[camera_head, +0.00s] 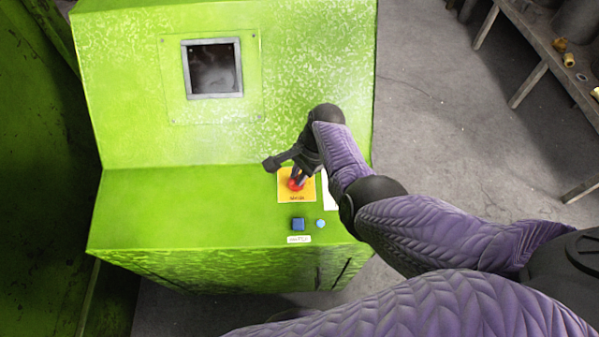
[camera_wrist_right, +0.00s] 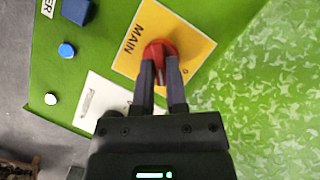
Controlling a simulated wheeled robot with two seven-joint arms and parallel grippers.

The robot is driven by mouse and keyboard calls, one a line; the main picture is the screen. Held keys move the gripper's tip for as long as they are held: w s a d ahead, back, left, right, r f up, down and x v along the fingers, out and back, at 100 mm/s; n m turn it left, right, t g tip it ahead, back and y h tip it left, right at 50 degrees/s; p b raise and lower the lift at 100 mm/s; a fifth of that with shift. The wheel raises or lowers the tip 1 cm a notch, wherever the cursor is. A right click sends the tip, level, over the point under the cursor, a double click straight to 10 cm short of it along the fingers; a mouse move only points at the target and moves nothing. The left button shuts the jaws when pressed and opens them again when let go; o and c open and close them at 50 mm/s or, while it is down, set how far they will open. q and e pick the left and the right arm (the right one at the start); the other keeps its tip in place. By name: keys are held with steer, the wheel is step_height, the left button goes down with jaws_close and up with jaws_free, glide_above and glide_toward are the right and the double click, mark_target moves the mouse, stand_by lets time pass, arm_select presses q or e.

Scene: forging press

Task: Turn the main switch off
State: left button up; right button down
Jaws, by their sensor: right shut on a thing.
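The main switch is a red rotary knob (camera_head: 295,185) on a yellow plate (camera_head: 284,195) on the green console's sloped top. In the right wrist view the red knob (camera_wrist_right: 160,48) sits on the yellow plate (camera_wrist_right: 196,38), which reads "MAIN". My right gripper (camera_head: 298,178) reaches down onto the knob. In the right wrist view its two dark fingers (camera_wrist_right: 160,70) are closed around the knob's raised grip. The fingers hide part of the knob. My left gripper is in neither view.
A blue square button (camera_head: 298,224) and a light blue round button (camera_head: 320,224) sit just below the yellow plate. A white label (camera_wrist_right: 100,100) lies beside the plate. A framed dark window (camera_head: 212,68) is on the upper panel. A bench (camera_head: 545,50) stands at right.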

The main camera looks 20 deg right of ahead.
steer(key=n+g+b, duration=0.1)
steer(key=n, duration=0.1)
steer(key=n+h, duration=0.1)
steer(key=n, duration=0.2)
steer(key=shift+w+a+f+n+g+b, duration=0.1)
steer(key=shift+w+n+g+b, duration=0.05)
steer(key=shift+n+g+b, duration=0.2)
steer(key=shift+a+n+g+h+b, duration=0.15)
steer(key=shift+n+h+b, duration=0.3)
steer(key=shift+n, duration=0.65)
steer(key=shift+n+g+h+b, duration=0.2)
steer(key=shift+n+h+b, duration=0.2)
steer(key=shift+n, duration=0.65)
steer(key=c, duration=0.7)
jaws_free()
steer(key=shift+o, duration=0.2)
steer(key=p+v, duration=0.3)
steer(key=v, duration=0.7)
steer(key=shift+w+p, duration=0.15)
steer(key=shift+p, duration=0.25)
steer(key=shift+a, duration=0.1)
